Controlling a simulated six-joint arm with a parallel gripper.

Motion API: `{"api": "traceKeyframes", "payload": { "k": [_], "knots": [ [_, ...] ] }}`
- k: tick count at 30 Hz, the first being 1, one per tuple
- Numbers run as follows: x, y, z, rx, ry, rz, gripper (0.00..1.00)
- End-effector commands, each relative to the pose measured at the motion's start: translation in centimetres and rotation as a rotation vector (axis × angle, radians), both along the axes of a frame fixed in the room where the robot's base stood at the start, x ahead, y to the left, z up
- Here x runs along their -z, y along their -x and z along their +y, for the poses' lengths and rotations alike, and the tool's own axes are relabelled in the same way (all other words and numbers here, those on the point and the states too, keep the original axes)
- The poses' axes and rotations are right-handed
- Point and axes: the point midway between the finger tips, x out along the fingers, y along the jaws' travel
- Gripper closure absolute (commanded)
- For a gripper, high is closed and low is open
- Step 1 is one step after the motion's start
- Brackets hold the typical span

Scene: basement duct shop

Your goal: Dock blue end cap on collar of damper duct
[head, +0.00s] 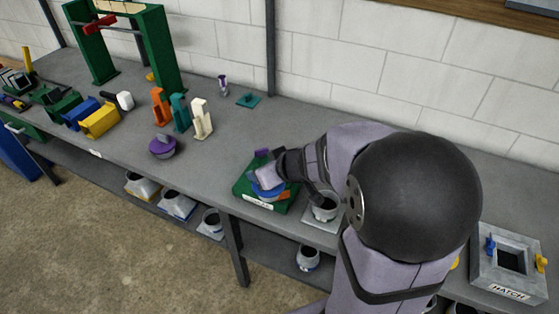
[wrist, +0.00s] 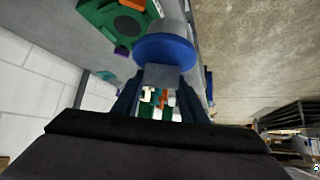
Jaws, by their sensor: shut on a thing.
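My gripper (head: 279,172) is shut on the handle of the blue end cap (head: 268,190), in front of the green block in the head view. In the wrist view both fingers of my gripper (wrist: 160,82) flank a pale grey handle, with the cap's blue disc (wrist: 165,51) beyond it. A grey cylinder shows past the disc; I cannot tell whether it is part of the cap. A grey duct piece with a round collar (head: 325,207) stands on a square plate just right of the block, partly behind my arm. I cannot tell whether it is the damper duct.
The green block (head: 244,190) bears a label and an orange part. A purple cap (head: 162,147) lies to its left. Orange, teal and cream stands (head: 201,118) are farther back. A hatch box (head: 510,265) is at the right. Collared ducts sit on the lower shelf (head: 255,247).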

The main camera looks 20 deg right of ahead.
Motion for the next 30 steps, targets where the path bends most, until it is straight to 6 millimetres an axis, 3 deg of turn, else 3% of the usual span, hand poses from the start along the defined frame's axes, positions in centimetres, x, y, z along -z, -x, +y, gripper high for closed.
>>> {"api": "traceKeyframes", "payload": {
  "k": [4, 17, 23, 30],
  "knots": [
    [0.2, 0.5, 1.4, -0.021, 0.0, -0.001, 0.84],
    [-1.3, -1.7, -5.3, 0.153, 0.002, -0.007, 0.84],
    [-2.4, -2.8, -11.1, 0.296, 0.005, -0.011, 0.84],
    [-3.9, -2.6, -21.4, 0.544, 0.008, -0.014, 0.84]
  ]
}}
